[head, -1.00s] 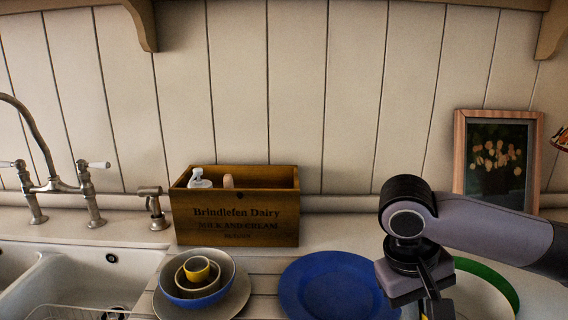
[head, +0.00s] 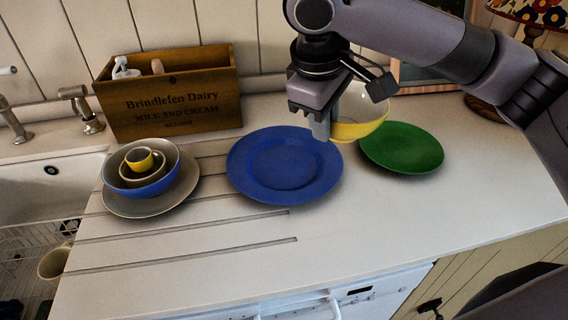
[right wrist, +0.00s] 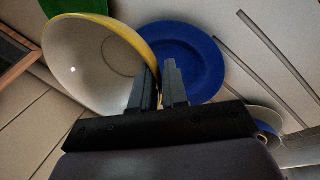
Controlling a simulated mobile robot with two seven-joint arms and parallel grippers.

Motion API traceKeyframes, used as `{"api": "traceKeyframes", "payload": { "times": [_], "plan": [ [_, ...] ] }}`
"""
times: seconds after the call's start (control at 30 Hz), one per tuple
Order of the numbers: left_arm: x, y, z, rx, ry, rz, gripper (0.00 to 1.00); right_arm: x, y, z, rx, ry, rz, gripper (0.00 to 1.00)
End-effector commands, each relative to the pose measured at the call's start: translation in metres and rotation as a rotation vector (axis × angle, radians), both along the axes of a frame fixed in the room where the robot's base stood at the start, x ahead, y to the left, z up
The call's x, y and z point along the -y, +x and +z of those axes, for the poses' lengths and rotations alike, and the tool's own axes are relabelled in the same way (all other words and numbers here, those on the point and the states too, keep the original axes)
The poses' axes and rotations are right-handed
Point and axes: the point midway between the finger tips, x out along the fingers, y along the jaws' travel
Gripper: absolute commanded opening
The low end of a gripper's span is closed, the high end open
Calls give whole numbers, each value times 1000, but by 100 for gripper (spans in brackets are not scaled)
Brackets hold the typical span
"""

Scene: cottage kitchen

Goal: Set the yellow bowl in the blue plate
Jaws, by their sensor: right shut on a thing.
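The yellow bowl (head: 362,128), white inside, is held by its rim in my right gripper (head: 322,126), above the counter between the blue plate and a green plate. The blue plate (head: 255,182) lies flat and empty on the counter, to the left of the bowl in the head view. In the right wrist view the bowl (right wrist: 84,66) fills the left side, its rim between the fingers (right wrist: 160,88), and the blue plate (right wrist: 205,62) shows beyond it. My left gripper is out of view.
A green plate (head: 402,148) lies right of the blue plate. At left, a grey plate (head: 118,205) carries a blue bowl (head: 160,186) with smaller pieces nested inside. A wooden crate (head: 172,105) stands behind, the sink at far left. The front counter is clear.

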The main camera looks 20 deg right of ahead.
Motion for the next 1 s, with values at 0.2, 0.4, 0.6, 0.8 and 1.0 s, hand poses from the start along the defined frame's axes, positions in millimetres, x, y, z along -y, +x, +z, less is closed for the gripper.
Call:
{"api": "traceKeyframes", "payload": {
  "times": [0.2, 0.4, 0.6, 0.8, 1.0],
  "plan": [
    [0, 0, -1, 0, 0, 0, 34, -7, 12, 26, 5, 8, 272, 0],
    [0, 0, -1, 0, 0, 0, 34, -13, 21, 49, 5, 12, 522, 0],
    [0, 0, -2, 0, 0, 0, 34, -18, 28, 72, 4, 17, 763, 0],
    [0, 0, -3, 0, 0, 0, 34, -22, 32, 88, 0, 18, 939, 0],
    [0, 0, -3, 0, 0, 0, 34, -23, 33, 91, -4, 19, 1018, 0]
  ]
}}
